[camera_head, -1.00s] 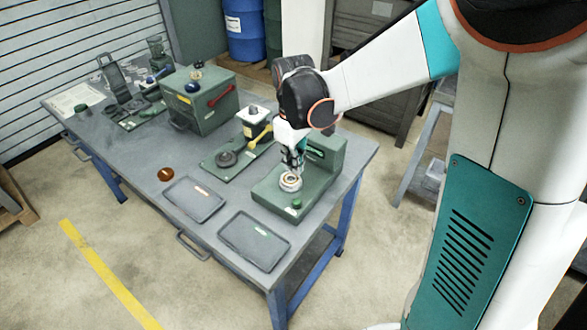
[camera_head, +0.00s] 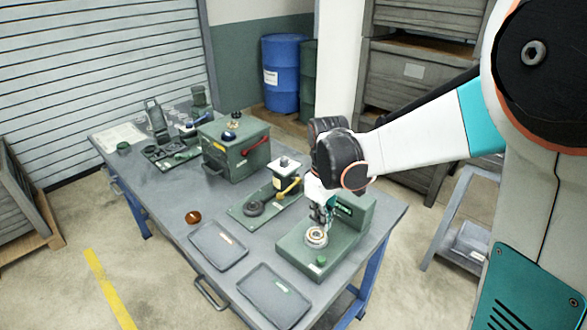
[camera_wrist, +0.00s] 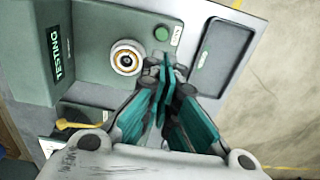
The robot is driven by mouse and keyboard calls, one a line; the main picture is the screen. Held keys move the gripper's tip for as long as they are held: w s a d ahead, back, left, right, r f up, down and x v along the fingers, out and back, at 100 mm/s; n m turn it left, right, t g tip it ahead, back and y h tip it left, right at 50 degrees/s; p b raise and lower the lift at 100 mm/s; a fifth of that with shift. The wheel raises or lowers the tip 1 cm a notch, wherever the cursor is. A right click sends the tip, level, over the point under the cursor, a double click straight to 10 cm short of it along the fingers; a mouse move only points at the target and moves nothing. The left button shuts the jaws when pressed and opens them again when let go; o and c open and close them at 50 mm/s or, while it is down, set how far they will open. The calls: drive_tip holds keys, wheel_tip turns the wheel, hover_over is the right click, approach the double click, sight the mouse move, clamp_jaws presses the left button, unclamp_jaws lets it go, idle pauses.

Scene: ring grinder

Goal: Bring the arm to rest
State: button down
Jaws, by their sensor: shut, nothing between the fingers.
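My gripper (camera_head: 319,219) is shut and empty, pointing down just above the green testing station (camera_head: 350,232) at the right end of the bench. In the wrist view its teal fingers (camera_wrist: 165,78) are together, beside the station's round seat. A metal ring (camera_head: 316,237) lies in that seat, and it also shows in the wrist view (camera_wrist: 127,58) with a golden inner band. The ring is apart from the fingers in the wrist view. My arm reaches in from the right, bent over the station.
Two dark trays (camera_head: 218,246) (camera_head: 274,296) lie along the bench's front edge. A green fixture with a yellow lever (camera_head: 288,186) and a green box with a red handle (camera_head: 234,146) stand left of the station. A grey shelf cart (camera_head: 455,225) stands right of the bench.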

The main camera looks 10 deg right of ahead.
drive_tip(key=s+r+m+t+b, duration=0.2)
drive_tip(key=s+m+t+b, duration=0.1)
drive_tip(key=s, duration=0.5)
drive_tip(key=s+d+r+m+t+b, duration=0.1)
drive_tip(key=s+r+m+t+b, duration=0.1)
drive_tip(key=s, duration=0.7)
drive_tip(key=shift+d+m+t+b, duration=0.15)
drive_tip(key=shift+m+t+b, duration=0.7)
drive_tip(key=shift+m+t, duration=0.25)
drive_tip(key=shift+s+f, duration=0.1)
idle(5.1)
